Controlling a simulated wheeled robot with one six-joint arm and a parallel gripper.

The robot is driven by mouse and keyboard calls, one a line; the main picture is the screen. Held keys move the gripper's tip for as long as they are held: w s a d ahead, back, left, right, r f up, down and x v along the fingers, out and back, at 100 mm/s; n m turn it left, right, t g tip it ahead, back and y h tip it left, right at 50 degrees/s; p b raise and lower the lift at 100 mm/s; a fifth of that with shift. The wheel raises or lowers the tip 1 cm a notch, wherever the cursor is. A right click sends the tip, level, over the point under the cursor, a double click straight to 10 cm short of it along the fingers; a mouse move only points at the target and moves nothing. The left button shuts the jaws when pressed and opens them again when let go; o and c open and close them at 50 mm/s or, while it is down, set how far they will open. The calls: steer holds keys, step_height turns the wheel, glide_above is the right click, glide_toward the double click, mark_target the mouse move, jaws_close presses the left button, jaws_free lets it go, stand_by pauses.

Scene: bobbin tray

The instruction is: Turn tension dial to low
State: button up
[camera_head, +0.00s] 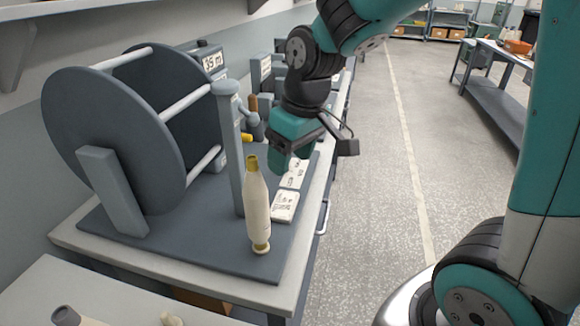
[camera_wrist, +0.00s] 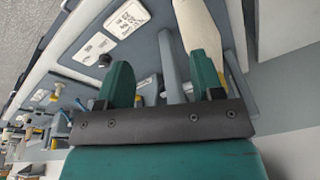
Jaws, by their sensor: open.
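A small dark round knob (camera_wrist: 105,60) shows in the wrist view beside white printed cards (camera_wrist: 125,18); it may be the tension dial, but its setting cannot be read. In the head view the printed cards (camera_head: 284,206) lie on the grey base board (camera_head: 190,247), and no dial is clear there; my gripper may hide it. My gripper (camera_head: 291,156) is over the right part of the board, pointing down, behind the cream bobbin. In the wrist view its two green fingers (camera_wrist: 162,78) are apart with nothing held between them; the knob appears beyond the left finger.
A cream bobbin (camera_head: 257,213) with a yellow tip stands upright near the board's front. A grey post (camera_head: 230,150) and a large dark reel (camera_head: 110,135) stand to its left. More devices line the bench behind. The floor aisle (camera_head: 380,200) at right is clear.

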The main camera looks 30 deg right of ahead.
steer(key=w+d+f+n+g, duration=0.15)
steer(key=w+d, duration=0.25)
steer(key=w, duration=0.4)
steer(key=w+d+f+n+h, duration=0.1)
steer(key=w+d+n, duration=0.25)
steer(key=w, duration=0.45)
steer(key=w+d+f+n, duration=0.1)
steer(key=w+d, duration=0.3)
steer(key=w, duration=0.4)
steer(key=f+p, duration=0.3)
steer(key=f, duration=1.3)
steer(key=shift+w+f, duration=0.1)
steer(key=shift+w, duration=0.1)
steer(key=c, duration=0.9)
